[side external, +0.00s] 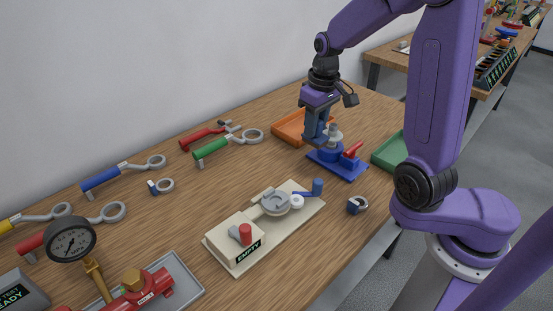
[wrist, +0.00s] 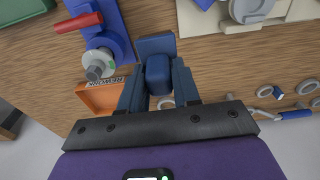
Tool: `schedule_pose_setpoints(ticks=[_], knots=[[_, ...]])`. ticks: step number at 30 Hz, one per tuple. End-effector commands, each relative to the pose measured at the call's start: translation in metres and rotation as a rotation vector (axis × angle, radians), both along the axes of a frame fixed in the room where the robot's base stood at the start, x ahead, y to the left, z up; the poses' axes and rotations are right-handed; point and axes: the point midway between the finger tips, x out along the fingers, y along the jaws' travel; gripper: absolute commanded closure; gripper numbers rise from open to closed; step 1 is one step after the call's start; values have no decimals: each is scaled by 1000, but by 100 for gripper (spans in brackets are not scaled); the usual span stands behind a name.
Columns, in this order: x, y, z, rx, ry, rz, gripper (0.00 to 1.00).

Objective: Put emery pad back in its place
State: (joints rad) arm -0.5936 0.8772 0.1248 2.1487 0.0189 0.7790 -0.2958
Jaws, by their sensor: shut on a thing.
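My gripper (side external: 317,138) is at the back right of the table, above the space between the orange tray (side external: 288,126) and the blue vise-like fixture (side external: 337,165). In the wrist view, my gripper (wrist: 158,82) is shut on a dark blue block (wrist: 157,70), which appears to be the emery pad. The side view does not show the block clearly apart from the fingers. The blue fixture (wrist: 112,28), with a red lever and grey post, is at upper left.
A green tray (side external: 388,152) stands right of the blue fixture. A beige fixture (side external: 222,250) with an "EMPTY" sign is in front. Several coloured wrenches (side external: 228,146) lie along the wall side. A gauge assembly (side external: 72,240) stands at front left. Bare wood lies between them.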

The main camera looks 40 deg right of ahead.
Motion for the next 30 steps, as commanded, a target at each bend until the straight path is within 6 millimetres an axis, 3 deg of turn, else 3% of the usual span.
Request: schedule_pose_setpoints(ticks=[5, 20, 30], knots=[[9, 0, -11, 8, 1, 2, 100], [94, -1, -50, 7, 1, 3, 100], [129, -2, -94, 7, 2, 2, 100]])
